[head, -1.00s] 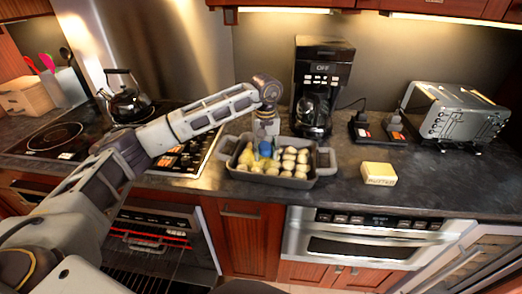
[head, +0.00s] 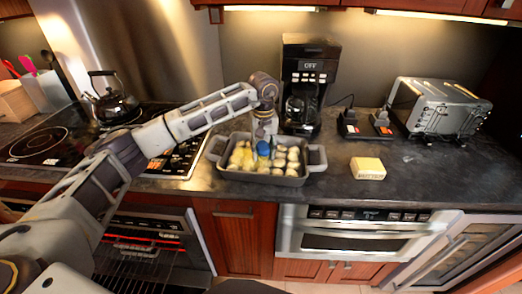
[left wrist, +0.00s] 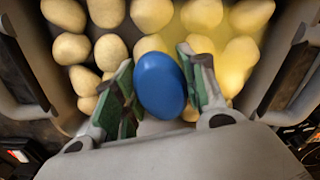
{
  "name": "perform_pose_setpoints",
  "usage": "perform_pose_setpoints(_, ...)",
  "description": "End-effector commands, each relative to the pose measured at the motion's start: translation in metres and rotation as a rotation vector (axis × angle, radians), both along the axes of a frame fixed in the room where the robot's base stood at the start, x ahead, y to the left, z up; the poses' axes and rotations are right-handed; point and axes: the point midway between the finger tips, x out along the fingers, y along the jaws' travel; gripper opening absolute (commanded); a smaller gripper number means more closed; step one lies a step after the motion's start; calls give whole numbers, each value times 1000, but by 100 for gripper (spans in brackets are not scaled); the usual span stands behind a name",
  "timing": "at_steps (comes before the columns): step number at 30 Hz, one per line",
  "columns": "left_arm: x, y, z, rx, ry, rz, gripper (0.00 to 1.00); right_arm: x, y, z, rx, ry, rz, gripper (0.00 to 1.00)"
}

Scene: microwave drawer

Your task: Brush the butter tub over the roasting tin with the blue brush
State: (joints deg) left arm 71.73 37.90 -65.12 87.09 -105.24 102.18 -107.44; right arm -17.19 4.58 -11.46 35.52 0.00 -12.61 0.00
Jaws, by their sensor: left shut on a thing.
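The grey roasting tin (head: 292,181) stands on the dark counter, filled with several round pale pieces (head: 280,160), which look like potatoes. My left gripper (head: 264,141) is over the tin, pointing down. It is shut on the blue brush (head: 263,149); in the left wrist view the brush's rounded blue end (left wrist: 160,84) sits between the two fingers (left wrist: 158,92). The brush's lower end is hidden. Some pieces at the right in the wrist view have a yellow sheen. The butter tub (head: 368,168), a pale yellow block shape, stands apart to the right of the tin. My right gripper is not seen.
A coffee maker (head: 307,85) stands behind the tin. A toaster (head: 437,106) is at the back right. The hob with a kettle (head: 112,104) is at the left. The counter around the butter tub is clear.

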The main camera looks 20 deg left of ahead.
Motion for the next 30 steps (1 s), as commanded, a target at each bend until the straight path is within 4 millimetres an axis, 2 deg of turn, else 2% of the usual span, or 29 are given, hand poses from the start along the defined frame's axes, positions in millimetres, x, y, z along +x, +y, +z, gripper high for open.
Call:
perform_pose_setpoints(15, 5, -27, -2, 0, 0, -1, 13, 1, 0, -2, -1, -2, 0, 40)
perform_pose_setpoints(30, 5, -31, -2, 0, 1, -3, 13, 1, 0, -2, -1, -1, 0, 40)
